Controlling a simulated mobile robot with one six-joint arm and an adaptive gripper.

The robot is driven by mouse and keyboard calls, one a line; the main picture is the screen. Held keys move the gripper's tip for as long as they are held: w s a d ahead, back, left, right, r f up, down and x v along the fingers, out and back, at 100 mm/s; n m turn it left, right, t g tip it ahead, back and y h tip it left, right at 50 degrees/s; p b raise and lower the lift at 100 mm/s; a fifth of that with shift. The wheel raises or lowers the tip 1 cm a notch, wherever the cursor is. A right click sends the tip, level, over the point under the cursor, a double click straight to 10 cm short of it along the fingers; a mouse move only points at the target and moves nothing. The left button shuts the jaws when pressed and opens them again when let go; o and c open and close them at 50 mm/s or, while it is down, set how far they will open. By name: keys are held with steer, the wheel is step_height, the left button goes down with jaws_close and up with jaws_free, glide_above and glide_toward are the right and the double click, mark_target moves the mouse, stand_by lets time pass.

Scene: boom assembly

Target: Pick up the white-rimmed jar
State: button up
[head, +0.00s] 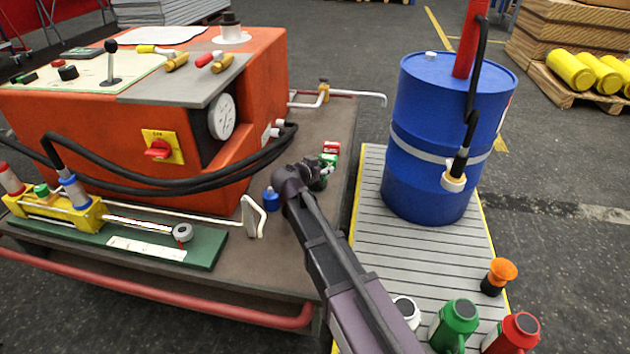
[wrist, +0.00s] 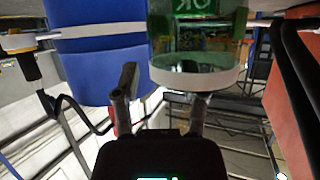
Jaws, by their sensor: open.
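The white-rimmed jar (wrist: 195,74) shows in the wrist view as a clear greenish jar with a white band, close to the camera and above the fingers in the picture. My gripper (wrist: 168,92) is open. The right finger meets the jar's outline; I cannot tell whether they touch. In the head view my gripper (head: 308,174) is low over the right part of the brown bench.
Small red (head: 332,147) and green (head: 328,159) boxes stand just behind my gripper. A blue bottle (head: 271,199) and white bracket (head: 253,216) are to its left. The orange machine (head: 262,75) has black hoses near the arm. A blue drum (head: 440,180) stands on the slatted platform at right.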

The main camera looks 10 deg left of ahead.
steer(key=shift+w+d+f, duration=0.15)
steer(key=shift+w, duration=0.25)
jaws_close()
